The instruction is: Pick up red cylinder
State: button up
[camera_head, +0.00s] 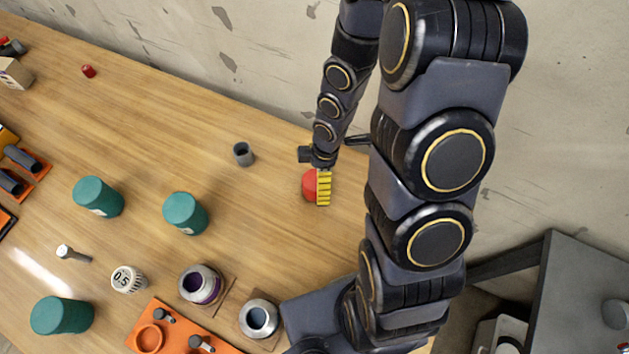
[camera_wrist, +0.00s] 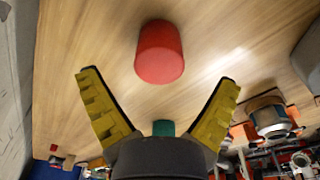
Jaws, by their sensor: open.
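The red cylinder (camera_wrist: 159,53) stands on the wooden table in the wrist view, a little beyond the fingertips and roughly centred between them. My gripper (camera_wrist: 158,78) has its two yellow ribbed fingers spread wide, with nothing between the pads. In the head view the red cylinder (camera_head: 309,186) shows just left of my gripper (camera_head: 323,188), whose yellow finger covers its right part. I cannot tell whether the finger touches it.
On the wooden table (camera_head: 270,200), a small grey cup (camera_head: 243,154) stands left of the red cylinder. Teal cylinders (camera_head: 185,212) stand further left. Metal-and-purple (camera_head: 201,285) and metal-and-blue (camera_head: 259,319) pieces and an orange tray (camera_head: 177,322) sit at the front. A smaller red piece (camera_head: 88,71) lies far left.

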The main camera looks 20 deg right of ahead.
aim_at(315, 179)
jog(key=shift+w+a+f, duration=0.1)
jog(key=shift+a+f, duration=0.1)
jog(key=shift+f, duration=1.05)
jog(key=shift+w+a+f, duration=0.1)
jog(key=shift+a+f, duration=0.1)
jog(key=shift+f, duration=1)
jog(key=c, duration=1.2)
